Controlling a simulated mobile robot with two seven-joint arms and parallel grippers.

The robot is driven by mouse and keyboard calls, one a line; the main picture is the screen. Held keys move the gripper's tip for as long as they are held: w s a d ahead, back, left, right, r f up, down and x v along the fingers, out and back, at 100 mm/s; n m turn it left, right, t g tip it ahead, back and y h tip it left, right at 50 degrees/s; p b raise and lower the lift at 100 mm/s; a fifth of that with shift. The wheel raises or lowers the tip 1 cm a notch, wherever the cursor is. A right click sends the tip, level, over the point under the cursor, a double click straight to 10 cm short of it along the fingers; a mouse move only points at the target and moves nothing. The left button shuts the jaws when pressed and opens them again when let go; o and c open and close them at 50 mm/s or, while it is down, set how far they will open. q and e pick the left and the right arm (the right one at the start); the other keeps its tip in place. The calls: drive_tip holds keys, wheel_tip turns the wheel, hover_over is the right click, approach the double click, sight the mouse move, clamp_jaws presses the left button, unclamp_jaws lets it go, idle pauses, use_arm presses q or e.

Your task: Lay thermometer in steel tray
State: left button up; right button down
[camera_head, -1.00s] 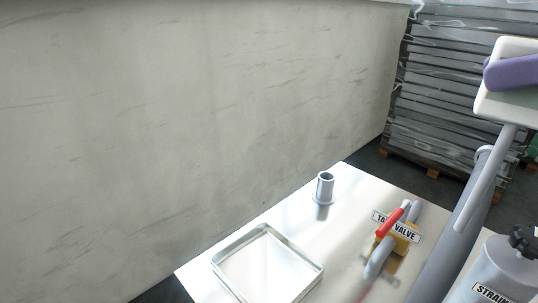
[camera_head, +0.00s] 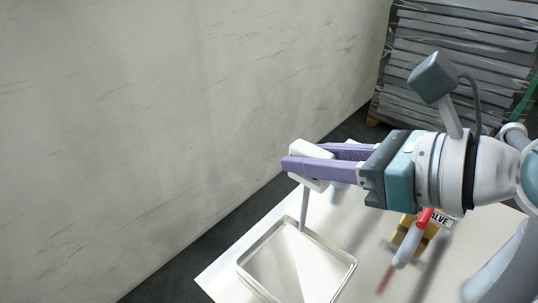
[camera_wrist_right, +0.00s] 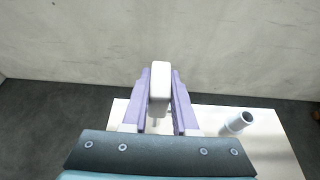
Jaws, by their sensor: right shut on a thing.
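The thermometer (camera_head: 304,207) has a white block-shaped head and a thin grey stem. My right gripper (camera_head: 300,163) is shut on its head, with one purple finger on either side. The stem points down, close to the far rim of the steel tray in the head view; I cannot tell its exact height above it. In the right wrist view the white head (camera_wrist_right: 160,85) sits between the purple fingers. The steel tray (camera_head: 337,250) is shallow, square and empty, on the white table. My left gripper is not in view.
The tap valve (camera_head: 408,240), with a red handle and a label, stands right of the tray, partly under my right arm. A grey tube fitting (camera_wrist_right: 238,122) stands on the table in the wrist view. A pale wall (camera_head: 180,110) rises behind the table.

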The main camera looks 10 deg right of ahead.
drive_tip(key=b, duration=0.3)
hover_over(301, 230)
drive_tip(key=f, duration=0.7)
drive_tip(key=shift+w+d, duration=0.1)
drive_tip(key=shift+w, duration=0.1)
drive_tip(key=shift+f+b, duration=0.95)
drive_tip(key=shift+f, duration=1.25)
